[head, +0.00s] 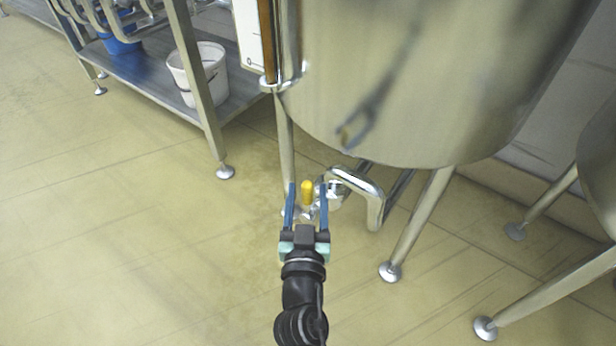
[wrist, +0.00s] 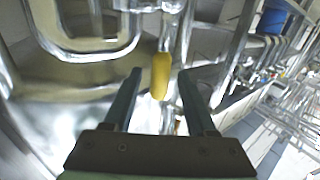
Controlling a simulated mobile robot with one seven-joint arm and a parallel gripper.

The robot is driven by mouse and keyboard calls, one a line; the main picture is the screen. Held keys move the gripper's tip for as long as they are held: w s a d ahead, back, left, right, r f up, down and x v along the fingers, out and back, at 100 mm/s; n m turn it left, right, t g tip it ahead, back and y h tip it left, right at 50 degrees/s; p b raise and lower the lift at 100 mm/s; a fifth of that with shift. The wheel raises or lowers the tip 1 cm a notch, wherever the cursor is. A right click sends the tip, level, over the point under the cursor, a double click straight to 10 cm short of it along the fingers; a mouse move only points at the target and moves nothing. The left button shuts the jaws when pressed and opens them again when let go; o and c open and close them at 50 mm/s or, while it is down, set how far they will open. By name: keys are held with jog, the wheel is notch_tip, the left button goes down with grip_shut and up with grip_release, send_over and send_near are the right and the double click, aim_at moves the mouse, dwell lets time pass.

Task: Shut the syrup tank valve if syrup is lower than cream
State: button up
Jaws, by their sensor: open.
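A large steel tank (head: 420,80) stands on steel legs, with a sight tube (head: 266,35) of brown liquid and a white scale plate (head: 247,30) at its left edge. Below it, a valve with a yellow handle (head: 307,193) sits by a bent steel outlet pipe (head: 358,185). My gripper (head: 306,190) is open, its two blue fingers on either side of the yellow handle in the head view. In the wrist view the yellow handle (wrist: 161,76) shows between and just beyond the fingertips (wrist: 159,75). I cannot tell whether they touch it. No tank name is readable.
A second tank (head: 600,150) stands at the right edge, its legs splayed on the tiled floor. A steel rack (head: 195,75) at the left holds a white bucket (head: 199,72) and a blue container (head: 120,38). Tank legs (head: 418,225) stand near my gripper. The floor at front left is clear.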

jog(key=shift+w, duration=2.1)
grip_shut()
